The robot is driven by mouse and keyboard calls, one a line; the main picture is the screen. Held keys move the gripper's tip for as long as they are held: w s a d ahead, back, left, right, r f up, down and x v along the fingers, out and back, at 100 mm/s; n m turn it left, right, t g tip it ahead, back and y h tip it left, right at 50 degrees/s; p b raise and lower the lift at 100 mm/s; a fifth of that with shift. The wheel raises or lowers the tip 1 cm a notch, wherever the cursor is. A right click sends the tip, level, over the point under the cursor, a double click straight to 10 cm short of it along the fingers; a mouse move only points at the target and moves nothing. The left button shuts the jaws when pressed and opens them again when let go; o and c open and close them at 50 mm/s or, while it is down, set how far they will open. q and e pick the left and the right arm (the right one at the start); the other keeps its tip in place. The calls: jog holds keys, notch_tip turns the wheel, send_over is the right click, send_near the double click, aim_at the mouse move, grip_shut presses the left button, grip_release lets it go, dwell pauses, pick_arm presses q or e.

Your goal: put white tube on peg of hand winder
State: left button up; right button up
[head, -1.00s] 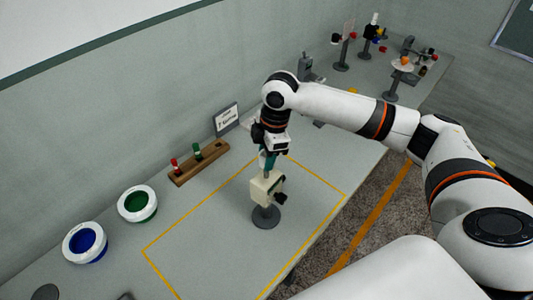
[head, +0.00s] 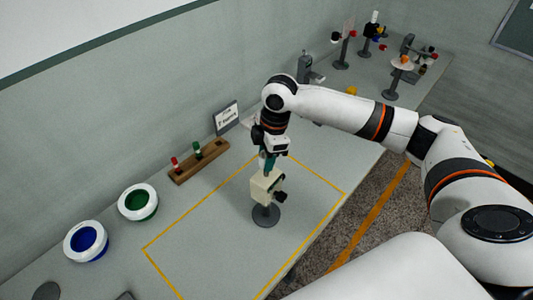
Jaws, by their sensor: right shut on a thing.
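The hand winder (head: 265,188) is a cream box on a grey post with a round grey foot, standing upright inside the yellow outline. A dark crank shows on its right side. My right gripper (head: 268,158) points down directly over the winder's top, with teal parts between its dark body and the box. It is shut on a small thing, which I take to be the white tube. The tube and the peg are hidden at the fingers, so I cannot tell whether they touch. My left gripper is not in view.
A wooden rack (head: 208,160) with red and green spools stands left of the winder. A sign (head: 226,117) stands behind it. White-rimmed bowls, green inside (head: 139,203) and blue inside (head: 86,241), stand farther left. Several stands fill the table's far end. The yellow-outlined area (head: 215,240) is otherwise clear.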

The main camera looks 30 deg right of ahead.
jog(key=shift+f+b, duration=0.8)
jog(key=shift+f, duration=1.55)
jog(key=o, duration=1)
jog(key=r+b, duration=0.1)
jog(key=r, duration=0.3)
jog(key=d+r+b, duration=0.1)
jog(key=r, duration=0.6)
jog(key=shift+s+d+r+b, duration=0.15)
jog(key=shift+d+r+b, duration=0.25)
